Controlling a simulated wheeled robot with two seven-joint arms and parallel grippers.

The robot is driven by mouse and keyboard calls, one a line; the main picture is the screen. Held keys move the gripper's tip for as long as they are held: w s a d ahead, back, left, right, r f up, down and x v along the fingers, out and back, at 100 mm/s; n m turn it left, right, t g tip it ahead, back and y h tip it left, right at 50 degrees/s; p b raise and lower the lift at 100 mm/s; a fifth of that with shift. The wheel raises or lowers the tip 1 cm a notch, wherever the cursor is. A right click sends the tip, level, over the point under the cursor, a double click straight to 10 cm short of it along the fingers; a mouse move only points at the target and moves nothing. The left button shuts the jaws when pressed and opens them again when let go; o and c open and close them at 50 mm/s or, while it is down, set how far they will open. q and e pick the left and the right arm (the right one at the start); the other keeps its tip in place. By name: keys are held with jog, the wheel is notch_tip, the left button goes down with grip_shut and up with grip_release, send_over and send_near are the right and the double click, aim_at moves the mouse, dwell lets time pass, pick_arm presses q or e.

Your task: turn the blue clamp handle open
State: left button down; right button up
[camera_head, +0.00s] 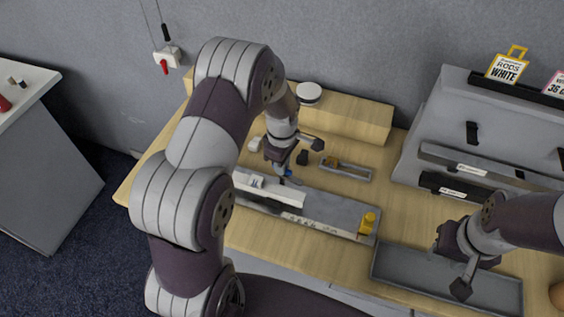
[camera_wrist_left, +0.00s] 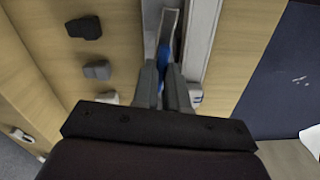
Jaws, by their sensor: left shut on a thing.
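The blue clamp handle (camera_wrist_left: 163,55) shows between the fingertips in the left wrist view, and a small blue bit of it (camera_head: 288,173) shows in the head view. My left gripper (camera_wrist_left: 165,70) is shut on the handle, and in the head view it (camera_head: 284,176) points down at the grey fixture (camera_head: 340,214). The fingers and arm hide much of the handle and the clamp under it.
A grey tray (camera_head: 390,277) lies at the front right. A yellow part (camera_head: 367,223) stands at the fixture's right end. Dark small blocks (camera_wrist_left: 84,27) lie beside the fixture. A wooden box (camera_head: 350,116) with a white round item (camera_head: 308,93) stands at the back. A sloped grey rack (camera_head: 427,115) stands at right.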

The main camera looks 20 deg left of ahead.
pick_arm(q)
jog(key=shift+n, duration=1)
jog(key=shift+w, duration=0.1)
jog(key=c, duration=1.2)
grip_release()
jog(key=shift+o, duration=0.2)
jog(key=shift+r, duration=0.1)
jog(key=shift+r, duration=0.35)
notch_tip(320, 180, up, 12)
jog(key=b, duration=0.2)
